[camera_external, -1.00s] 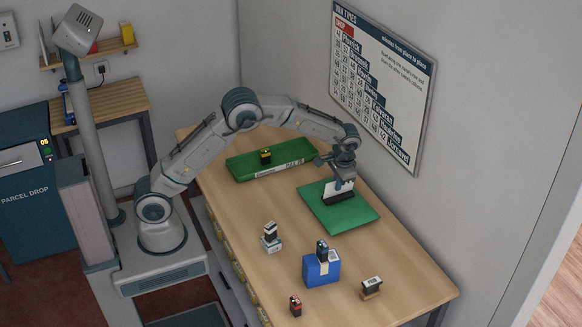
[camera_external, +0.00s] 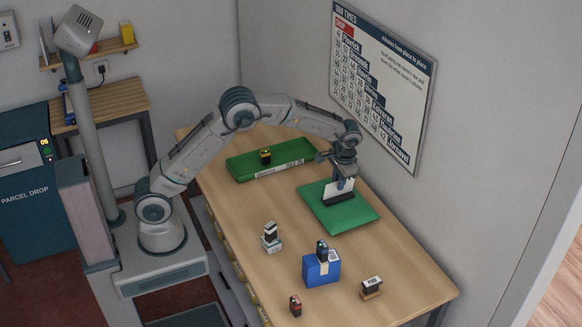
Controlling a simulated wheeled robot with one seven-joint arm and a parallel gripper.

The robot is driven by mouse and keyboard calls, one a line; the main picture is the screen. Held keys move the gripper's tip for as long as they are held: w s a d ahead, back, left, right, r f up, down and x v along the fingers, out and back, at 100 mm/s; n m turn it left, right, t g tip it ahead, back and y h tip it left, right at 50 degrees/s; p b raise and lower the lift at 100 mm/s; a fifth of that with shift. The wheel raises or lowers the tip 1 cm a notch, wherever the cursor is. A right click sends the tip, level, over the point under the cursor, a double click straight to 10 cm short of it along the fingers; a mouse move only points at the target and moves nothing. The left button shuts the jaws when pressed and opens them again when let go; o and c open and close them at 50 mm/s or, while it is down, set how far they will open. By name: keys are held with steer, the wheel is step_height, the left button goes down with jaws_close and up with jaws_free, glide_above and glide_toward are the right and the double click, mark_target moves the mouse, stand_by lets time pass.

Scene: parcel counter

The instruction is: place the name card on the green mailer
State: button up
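The green mailer (camera_external: 350,216) lies flat on the wooden counter, below my gripper. The name card (camera_external: 332,186) is a white upright card in a dark base (camera_external: 338,199), and it stands over the middle of the mailer. My gripper (camera_external: 343,183) points down at the card, with its fingers at the card's upper right part. The fingers are small and partly merged with the card, so I cannot tell whether they are closed on it. The base looks to be at the mailer's surface, but whether it touches cannot be told.
A long green tray (camera_external: 240,168) with a small dark item (camera_external: 265,156) lies at the back. A blue box (camera_external: 318,272) bearing a dark item stands in front. Small stamp-like items (camera_external: 271,238) stand nearby, with others (camera_external: 371,287) near the front edge. A wall poster (camera_external: 383,85) hangs behind.

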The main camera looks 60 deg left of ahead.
step_height(320, 180, up, 10)
steer(key=d+b, duration=0.1)
steer(key=d, duration=0.1)
steer(key=s+a+r, duration=0.3)
steer(key=s+r, duration=0.2)
steer(key=s, duration=0.2)
steer(key=s+a+f+t+h, duration=0.1)
steer(key=s+a, duration=0.1)
steer(key=s, duration=1.2)
steer(key=s+a+f+t+h, duration=0.1)
steer(key=s+a+t, duration=0.1)
steer(key=s, duration=1.3)
steer(key=shift+a+f+t, duration=0.15)
steer(key=shift+a+t, duration=0.15)
steer(key=shift+a, duration=0.2)
